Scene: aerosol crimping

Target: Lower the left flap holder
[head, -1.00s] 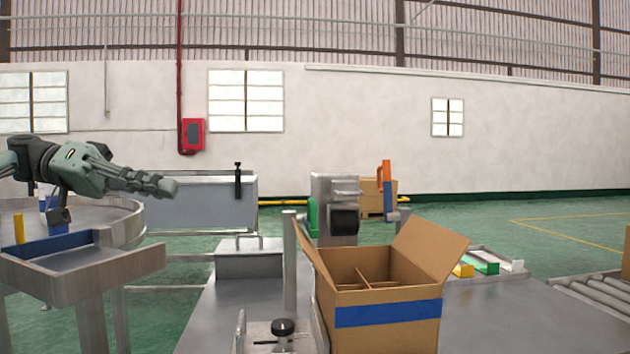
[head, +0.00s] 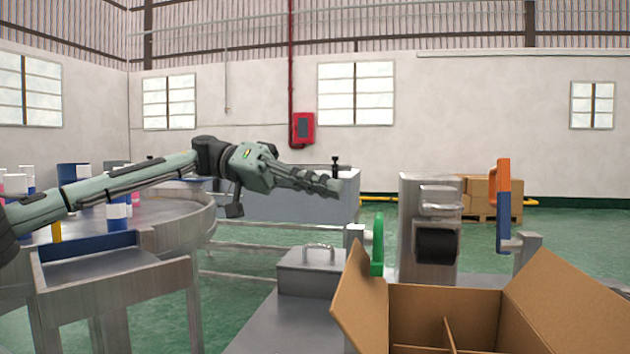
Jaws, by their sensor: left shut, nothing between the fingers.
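A green upright arm (head: 378,245) beside a grey post top (head: 355,234) stands behind the carton's left flap; it appears to be the left flap holder, and its lower part is hidden. An orange and blue upright arm (head: 503,205) stands on the right. The open carton (head: 430,310) has its left flap (head: 360,300) and right flap (head: 570,300) spread outward. My left gripper (head: 325,185) is shut and empty, in the air left of the green arm and apart from it. My right gripper is not in view.
A grey machine head with a black roller (head: 437,245) stands between the two upright arms. A lidded metal box (head: 312,270) sits left of the carton. A round table (head: 180,215) with bottles and a tray stand (head: 100,272) fill the left.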

